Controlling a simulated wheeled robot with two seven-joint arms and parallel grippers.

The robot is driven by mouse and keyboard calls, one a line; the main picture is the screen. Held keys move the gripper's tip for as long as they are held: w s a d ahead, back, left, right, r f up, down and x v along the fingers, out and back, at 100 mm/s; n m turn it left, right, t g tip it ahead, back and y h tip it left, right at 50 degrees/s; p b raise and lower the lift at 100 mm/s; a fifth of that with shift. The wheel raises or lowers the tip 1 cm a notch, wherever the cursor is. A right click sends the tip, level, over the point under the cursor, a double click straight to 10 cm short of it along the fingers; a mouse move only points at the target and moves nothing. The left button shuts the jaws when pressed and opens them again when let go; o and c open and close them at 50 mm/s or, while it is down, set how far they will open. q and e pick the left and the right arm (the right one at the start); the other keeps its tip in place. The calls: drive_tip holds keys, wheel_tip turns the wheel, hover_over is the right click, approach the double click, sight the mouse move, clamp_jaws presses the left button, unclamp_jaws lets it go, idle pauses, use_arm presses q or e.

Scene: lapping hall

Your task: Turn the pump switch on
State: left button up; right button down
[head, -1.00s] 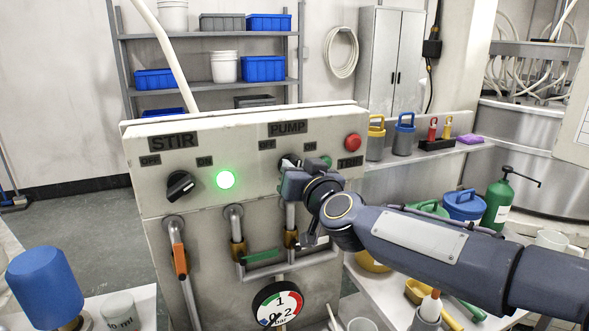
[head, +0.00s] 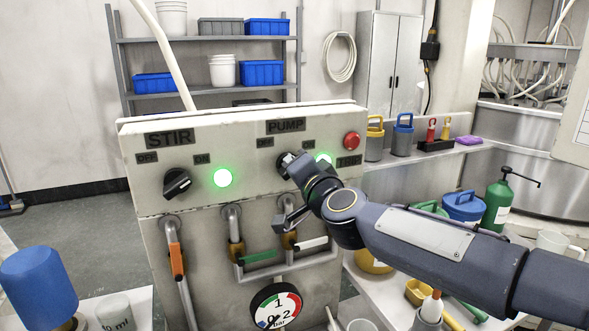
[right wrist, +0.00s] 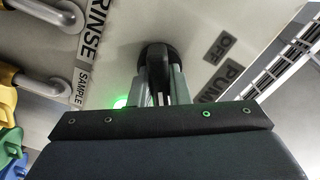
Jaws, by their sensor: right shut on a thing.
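The control panel (head: 240,180) has a STIR half and a PUMP half. The pump switch (head: 284,160) is a black knob under the PUMP label, mostly hidden by my right gripper (head: 295,168). The right wrist view shows the dark knob (right wrist: 156,55) between the two fingers (right wrist: 160,86), which are shut on it. The green pump lamp (head: 323,158) glows, partly behind my gripper; its glow also shows in the right wrist view (right wrist: 120,103). The stir switch (head: 177,183) is tilted, with its green lamp (head: 223,178) lit. My left gripper is not in view.
A red button (head: 352,141) sits right of the pump lamp. Pipes with an orange-handled valve (head: 178,262), a green handle (head: 258,257) and a pressure gauge (head: 276,308) lie below. A blue-topped item (head: 40,285) stands at lower left.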

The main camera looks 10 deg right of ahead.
drive_tip(key=shift+m, duration=0.3)
idle(0.4)
drive_tip(key=c, duration=1.4)
unclamp_jaws()
drive_tip(key=shift+o, duration=0.2)
drive_tip(key=s+d, duration=0.1)
drive_tip(key=s, duration=0.6)
drive_tip(key=shift+s+d, duration=0.25)
drive_tip(key=shift+s, duration=0.1)
drive_tip(key=shift+s+f, duration=0.1)
drive_tip(key=s+d+f+n+g, duration=0.2)
drive_tip(key=s+f+g, duration=0.2)
drive_tip(key=s+f, duration=0.4)
drive_tip(key=s+d+f+n+g+p, duration=0.1)
drive_tip(key=s+d+f+n+g, duration=0.1)
drive_tip(key=s+f, duration=0.6)
drive_tip(key=s+d+f+n+g+p, duration=0.1)
drive_tip(key=s+f+n+g, duration=0.3)
drive_tip(key=s, duration=0.7)
wheel_tip(320, 180, down, 5)
drive_tip(key=shift+s+d+r+g, duration=0.2)
drive_tip(key=shift+s+d+g, duration=0.1)
drive_tip(key=shift+d+g, duration=0.65)
